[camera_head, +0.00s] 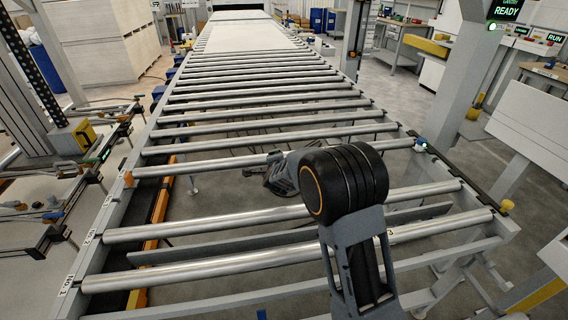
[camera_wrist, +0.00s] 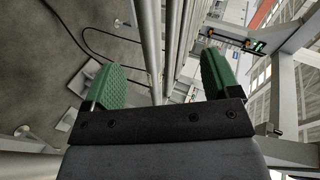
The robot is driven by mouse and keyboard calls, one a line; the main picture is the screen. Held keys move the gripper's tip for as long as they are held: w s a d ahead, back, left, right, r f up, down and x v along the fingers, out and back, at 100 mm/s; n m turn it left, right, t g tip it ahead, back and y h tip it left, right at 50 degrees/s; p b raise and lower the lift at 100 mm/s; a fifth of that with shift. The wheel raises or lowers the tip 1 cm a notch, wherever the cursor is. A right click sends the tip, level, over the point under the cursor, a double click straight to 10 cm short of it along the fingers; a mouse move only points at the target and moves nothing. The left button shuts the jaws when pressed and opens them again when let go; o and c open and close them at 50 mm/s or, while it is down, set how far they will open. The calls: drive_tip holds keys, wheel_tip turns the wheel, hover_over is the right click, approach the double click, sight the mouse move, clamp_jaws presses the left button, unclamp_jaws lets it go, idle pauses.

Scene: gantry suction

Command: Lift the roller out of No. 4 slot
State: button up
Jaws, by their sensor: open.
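My gripper shows in the wrist view (camera_wrist: 160,82) with its two green pads wide apart and nothing gripped. Shiny metal bars (camera_wrist: 148,50) run between and beyond the pads; I cannot tell how far off they are. In the head view, my arm hides part of the gripper, whose grey body (camera_head: 279,176) is near the third visible roller (camera_head: 210,164) from the front. By counting past a wide gap, that roller seems to be the No. 4 one, but its label is not readable. It lies level across the frame.
The No. 1 roller (camera_head: 200,270) and No. 2 roller (camera_head: 200,226) lie nearer. The gap behind them has no roller. More rollers run close together towards the back. Side rails (camera_head: 112,215) flank them. A bench with fixtures stands at left.

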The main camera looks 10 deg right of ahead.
drive_tip(key=shift+w+d+f+m+t+h+p, duration=0.1)
drive_tip(key=shift+w+d+f+m+h, duration=0.6)
drive_tip(key=shift+w+f, duration=1.3)
drive_tip(key=shift+w+d+f+m+t+h+p, duration=0.25)
drive_tip(key=shift+w+d+f, duration=0.75)
drive_tip(key=shift+w, duration=1.8)
drive_tip(key=shift+w+d+f+m+g+h, duration=0.2)
drive_tip(key=shift+w+d+f+m, duration=0.55)
drive_tip(key=shift+w+f, duration=1.25)
drive_tip(key=shift+w+r, duration=0.35)
drive_tip(key=shift+r, duration=0.05)
drive_tip(key=shift+c, duration=0.5)
clamp_jaws()
drive_tip(key=shift+w+r, duration=0.1)
drive_tip(key=shift+r, duration=0.1)
